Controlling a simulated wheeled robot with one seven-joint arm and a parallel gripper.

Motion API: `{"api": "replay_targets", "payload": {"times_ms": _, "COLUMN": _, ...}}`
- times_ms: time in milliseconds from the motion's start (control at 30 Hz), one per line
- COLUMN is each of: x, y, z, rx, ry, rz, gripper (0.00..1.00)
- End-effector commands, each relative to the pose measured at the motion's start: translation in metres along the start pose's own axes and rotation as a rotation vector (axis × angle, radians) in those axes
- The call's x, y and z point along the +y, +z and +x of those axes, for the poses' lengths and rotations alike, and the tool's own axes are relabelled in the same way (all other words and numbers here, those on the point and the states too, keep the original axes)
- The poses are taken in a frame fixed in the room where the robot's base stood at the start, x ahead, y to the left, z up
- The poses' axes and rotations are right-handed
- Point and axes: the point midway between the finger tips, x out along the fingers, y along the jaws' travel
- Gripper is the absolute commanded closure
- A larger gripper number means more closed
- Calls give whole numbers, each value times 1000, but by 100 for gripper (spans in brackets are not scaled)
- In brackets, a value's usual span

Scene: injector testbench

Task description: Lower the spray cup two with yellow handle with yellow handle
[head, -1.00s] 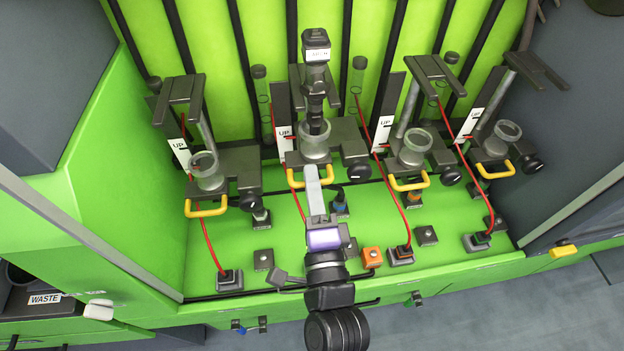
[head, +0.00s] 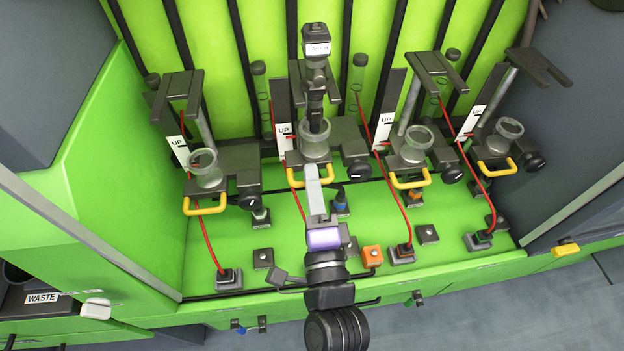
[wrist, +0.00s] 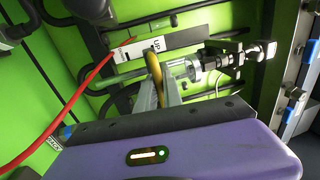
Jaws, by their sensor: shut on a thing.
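Spray cup two is a clear cup (head: 314,146) on a dark bracket, second from the left in the head view, upright under the black injector (head: 316,80). Its yellow handle (head: 291,178) sticks out at the front of the bracket. My gripper (head: 312,172) reaches up to the handle from the front and is shut on it. The wrist view shows the yellow handle (wrist: 152,68) between the grey fingers (wrist: 160,94). My fingers hide part of the handle in the head view.
Similar cups with yellow handles stand at the left (head: 205,168) and right (head: 414,146). Red cables (head: 390,190) hang beside them. An orange block (head: 372,256) and several dark connectors sit on the green shelf (head: 290,235) close to my arm.

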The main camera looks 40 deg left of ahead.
Motion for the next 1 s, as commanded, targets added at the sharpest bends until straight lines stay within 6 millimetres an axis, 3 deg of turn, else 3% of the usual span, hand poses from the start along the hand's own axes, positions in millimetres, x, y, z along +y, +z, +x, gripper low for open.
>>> {"api": "replay_targets", "payload": {"times_ms": 33, "x": 15, "y": -1, "z": -3, "rx": 1, "ry": 5, "rz": 0, "gripper": 100}}
{"api": "replay_targets", "payload": {"times_ms": 300, "x": 48, "y": -1, "z": -9, "rx": 1, "ry": 6, "rz": 0, "gripper": 100}}
{"api": "replay_targets", "payload": {"times_ms": 833, "x": 60, "y": -1, "z": -11, "rx": 0, "ry": 14, "rz": -1, "gripper": 100}}
{"api": "replay_targets", "payload": {"times_ms": 900, "x": 60, "y": -1, "z": -11, "rx": 0, "ry": 15, "rz": -1, "gripper": 80}}
{"api": "replay_targets", "payload": {"times_ms": 967, "x": 60, "y": 0, "z": -11, "rx": 0, "ry": 14, "rz": -1, "gripper": 68}}
{"api": "replay_targets", "payload": {"times_ms": 1000, "x": 59, "y": -1, "z": -11, "rx": 0, "ry": 13, "rz": -1, "gripper": 68}}
